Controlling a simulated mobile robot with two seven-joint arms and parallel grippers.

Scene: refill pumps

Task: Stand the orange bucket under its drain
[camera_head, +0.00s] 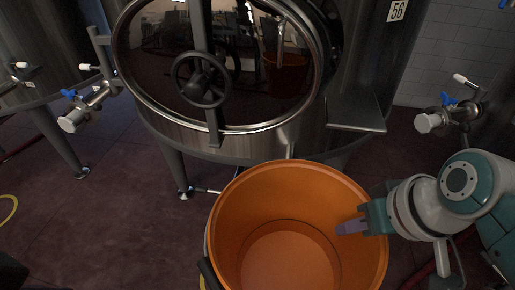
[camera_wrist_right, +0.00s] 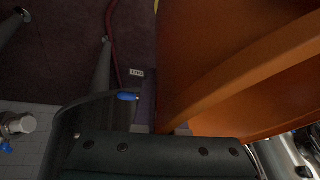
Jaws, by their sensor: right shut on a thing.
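The orange bucket (camera_head: 228,215) stands open and upright, low in the middle of the head view, in front of the tank. Its inside looks empty; whether its base touches the floor is hidden. My right gripper (camera_head: 366,218) is shut on the right side of the bucket's rim, with one purplish finger inside it. In the right wrist view the bucket's orange wall (camera_wrist_right: 230,60) fills the right, beside the fingers (camera_wrist_right: 160,115). My left gripper is not seen.
The steel tank (camera_head: 235,143) with a round glass door and a number 56 plate (camera_head: 397,10) stands behind the bucket. Its legs reach the floor (camera_head: 120,190). Blue-handled valves stick out at the left (camera_head: 85,105) and right (camera_head: 440,118). Floor at the left is clear, with a yellow ring (camera_head: 8,208).

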